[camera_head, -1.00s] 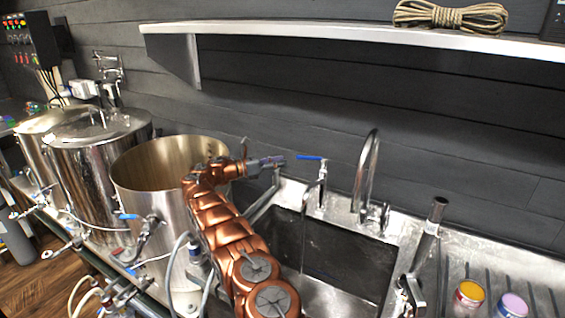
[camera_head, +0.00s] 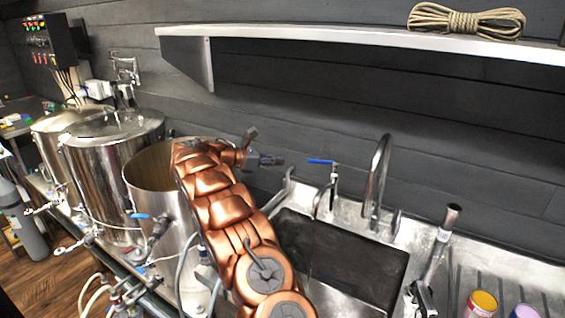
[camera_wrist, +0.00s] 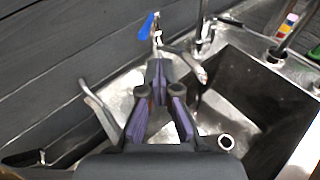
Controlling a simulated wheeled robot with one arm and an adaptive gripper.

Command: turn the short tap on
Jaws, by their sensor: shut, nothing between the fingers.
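The short tap (camera_head: 333,184) stands at the back rim of the sink, left of the tall curved faucet (camera_head: 378,170). Its blue lever (camera_head: 322,161) points left in the head view. In the wrist view the blue lever (camera_wrist: 145,27) is at the top, beyond my fingertips. My gripper (camera_head: 279,160) is left of the lever, with a visible gap between them. The wrist view shows my gripper (camera_wrist: 159,75) with its fingers together and empty. Whether water runs from the short tap cannot be told.
The sink basin (camera_head: 340,262) lies below the taps. An open steel kettle (camera_head: 150,195) stands left of my arm, with lidded kettles beyond. A metal shelf (camera_head: 370,40) with a rope coil (camera_head: 466,20) runs above. An upright pipe (camera_head: 440,235) stands at the sink's right.

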